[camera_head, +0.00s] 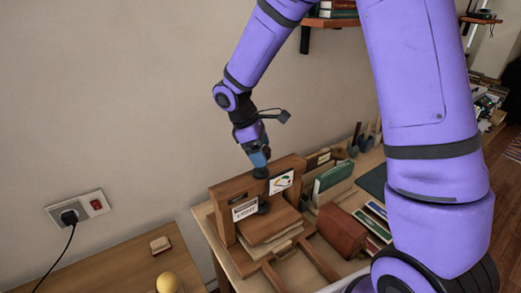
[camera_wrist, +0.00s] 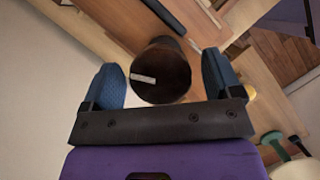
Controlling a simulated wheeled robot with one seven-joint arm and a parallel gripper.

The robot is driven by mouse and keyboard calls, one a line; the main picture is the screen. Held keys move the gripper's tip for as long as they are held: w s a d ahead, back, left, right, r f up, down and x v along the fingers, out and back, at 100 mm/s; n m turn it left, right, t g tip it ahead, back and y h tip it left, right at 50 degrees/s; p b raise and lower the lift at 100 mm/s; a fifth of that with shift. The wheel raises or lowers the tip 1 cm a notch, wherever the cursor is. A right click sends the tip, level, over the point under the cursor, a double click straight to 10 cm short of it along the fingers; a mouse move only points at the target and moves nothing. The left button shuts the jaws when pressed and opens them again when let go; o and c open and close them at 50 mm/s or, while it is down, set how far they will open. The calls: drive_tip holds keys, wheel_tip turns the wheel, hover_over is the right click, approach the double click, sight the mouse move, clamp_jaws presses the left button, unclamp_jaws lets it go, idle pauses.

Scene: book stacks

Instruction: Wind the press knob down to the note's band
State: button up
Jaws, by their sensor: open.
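A wooden book press (camera_head: 229,189) stands on a wooden table, with a stack of boards or books under its beam. Its dark round knob (camera_head: 261,173) is on top of the beam; in the wrist view the knob (camera_wrist: 160,76) carries a pale bar mark. My gripper (camera_head: 259,159) points down over the knob. In the wrist view my gripper (camera_wrist: 163,68) is open, its blue fingers on either side of the knob, with gaps visible. A white note with coloured marks (camera_head: 281,183) is on the beam's front. A white label (camera_head: 245,210) hangs left of it; its writing is unreadable.
Green books in a holder (camera_head: 332,178) and a reddish-brown box (camera_head: 341,231) stand right of the press. A plugged wall socket (camera_head: 77,209) is at left. A lower table (camera_head: 130,266) holds a yellow ball (camera_head: 167,283). A shelf (camera_head: 330,22) is above.

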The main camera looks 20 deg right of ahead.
drive_tip(key=c, duration=0.9)
drive_tip(key=shift+m+g+y, duration=0.3)
drive_tip(key=shift+m, duration=0.9)
drive_tip(key=o, duration=0.9)
drive_tip(key=v, duration=1)
drive_tip(key=shift+a+r, duration=0.15)
drive_tip(key=shift+r, duration=0.2)
